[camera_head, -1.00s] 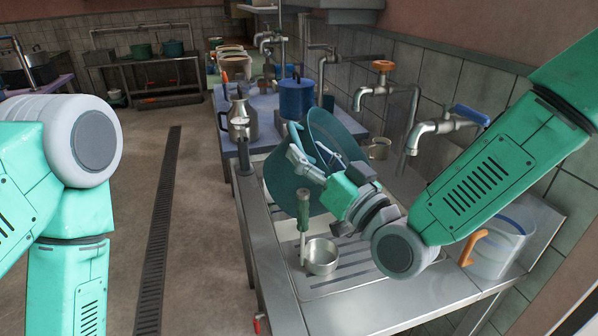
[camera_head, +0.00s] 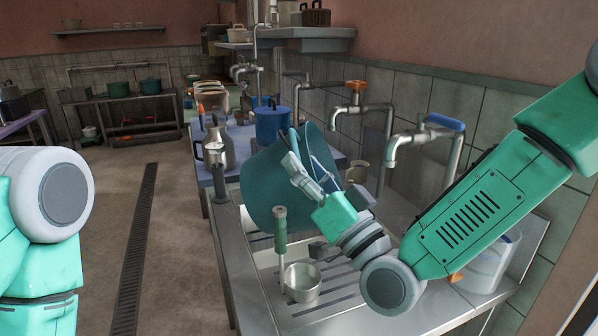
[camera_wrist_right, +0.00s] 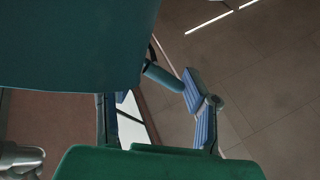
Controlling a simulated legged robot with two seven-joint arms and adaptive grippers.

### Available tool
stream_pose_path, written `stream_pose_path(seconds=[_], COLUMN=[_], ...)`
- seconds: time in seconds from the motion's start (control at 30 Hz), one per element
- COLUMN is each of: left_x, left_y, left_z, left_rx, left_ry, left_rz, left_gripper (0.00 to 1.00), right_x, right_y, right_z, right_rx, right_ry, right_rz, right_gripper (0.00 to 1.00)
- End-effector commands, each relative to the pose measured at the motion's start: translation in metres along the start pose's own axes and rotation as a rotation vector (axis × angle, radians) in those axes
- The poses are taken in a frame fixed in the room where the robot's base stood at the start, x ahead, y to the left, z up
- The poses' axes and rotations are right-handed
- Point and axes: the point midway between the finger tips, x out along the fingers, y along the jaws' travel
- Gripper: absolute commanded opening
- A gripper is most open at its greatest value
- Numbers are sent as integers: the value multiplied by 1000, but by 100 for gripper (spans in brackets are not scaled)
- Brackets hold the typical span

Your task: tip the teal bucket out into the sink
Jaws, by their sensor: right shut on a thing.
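The teal bucket (camera_head: 268,192) hangs tilted on its side above the sink (camera_head: 262,256) in the head view. Its outer wall faces me and its mouth is turned to the right, so its inside is mostly hidden. My right gripper (camera_head: 299,172) is shut on the bucket, at its near right side. In the right wrist view the bucket's dark wall (camera_wrist_right: 75,40) fills the upper left, and a teal grip (camera_wrist_right: 163,77) shows close to the gripper's blue-padded finger (camera_wrist_right: 200,110). My left gripper is out of view; only part of that arm shows at the left.
Taps (camera_head: 425,135) line the wall on the right. A blue pot (camera_head: 272,122) and a metal jug (camera_head: 216,150) stand behind the bucket.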

Motion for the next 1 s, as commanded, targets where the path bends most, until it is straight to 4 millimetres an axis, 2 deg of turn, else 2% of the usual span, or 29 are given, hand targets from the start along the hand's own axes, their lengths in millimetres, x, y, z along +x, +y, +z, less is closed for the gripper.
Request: stream_pose_path(seconds=[1.0], left_x=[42], left_y=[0], left_z=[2], left_rx=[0], left_ry=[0], left_rz=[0], left_gripper=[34], right_x=[-23], right_y=[18], right_z=[-7], right_rx=[101], right_ry=[133], right_rz=[-10], right_gripper=[0])
